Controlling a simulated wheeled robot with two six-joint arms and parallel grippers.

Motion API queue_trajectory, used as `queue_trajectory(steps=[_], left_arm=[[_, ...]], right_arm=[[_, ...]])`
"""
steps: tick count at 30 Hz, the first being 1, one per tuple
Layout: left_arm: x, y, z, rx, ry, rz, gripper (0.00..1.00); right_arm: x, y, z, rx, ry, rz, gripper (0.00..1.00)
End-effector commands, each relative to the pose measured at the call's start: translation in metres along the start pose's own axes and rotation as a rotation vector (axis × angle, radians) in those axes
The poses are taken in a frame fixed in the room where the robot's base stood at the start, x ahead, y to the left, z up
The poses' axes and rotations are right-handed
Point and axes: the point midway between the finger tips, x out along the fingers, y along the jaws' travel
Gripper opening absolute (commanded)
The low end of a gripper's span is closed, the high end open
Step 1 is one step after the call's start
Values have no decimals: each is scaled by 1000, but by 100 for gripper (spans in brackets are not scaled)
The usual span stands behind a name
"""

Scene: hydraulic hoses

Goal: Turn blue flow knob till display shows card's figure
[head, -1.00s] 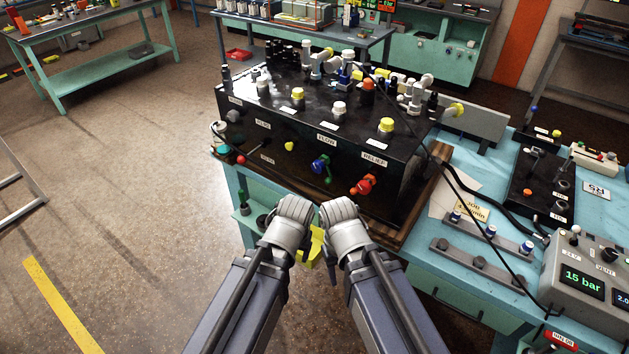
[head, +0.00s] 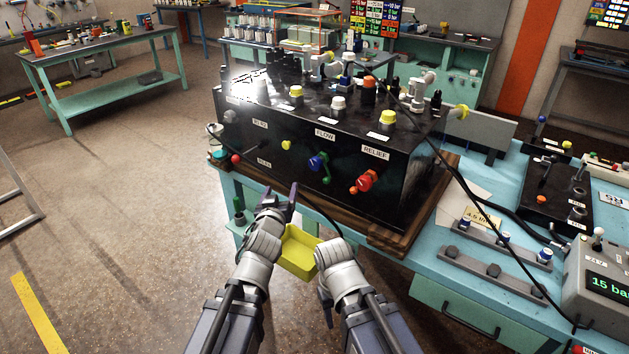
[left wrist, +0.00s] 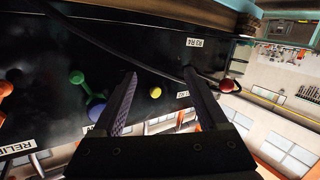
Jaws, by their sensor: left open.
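The blue flow knob (head: 316,163) is on the front of the black hydraulic block, under the FLOW label, with a green handle (head: 326,180) below it. In the left wrist view the blue knob (left wrist: 97,112) is partly behind a finger. My left gripper (head: 279,196) is open and empty, in front of and below the panel, apart from the knob. My right gripper (head: 325,305) points down low in the view; its fingers are mostly hidden. A display (head: 606,286) reads "15 ba", cut off by the right edge. A card (head: 483,217) lies on the bench; its figure is too small to read surely.
A red relief knob (head: 364,182) is right of the blue one and a small yellow knob (head: 287,145) is left. A black hose hangs in front of the block. A yellow tray (head: 298,262) is between my arms.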

Motion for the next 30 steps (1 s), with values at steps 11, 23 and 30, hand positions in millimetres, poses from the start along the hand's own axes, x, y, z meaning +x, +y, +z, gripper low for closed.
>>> queue_trajectory(steps=[11, 23, 30], left_arm=[[-25, 49, -20, -116, 365, 477, 76], [-34, 62, -25, -129, 394, 570, 76], [-16, 73, -36, -131, 393, 569, 76]], right_arm=[[70, -7, -4, 0, 0, 0, 50], [72, -7, -4, 0, 0, 0, 50], [62, -6, -4, 0, 0, 0, 50]])
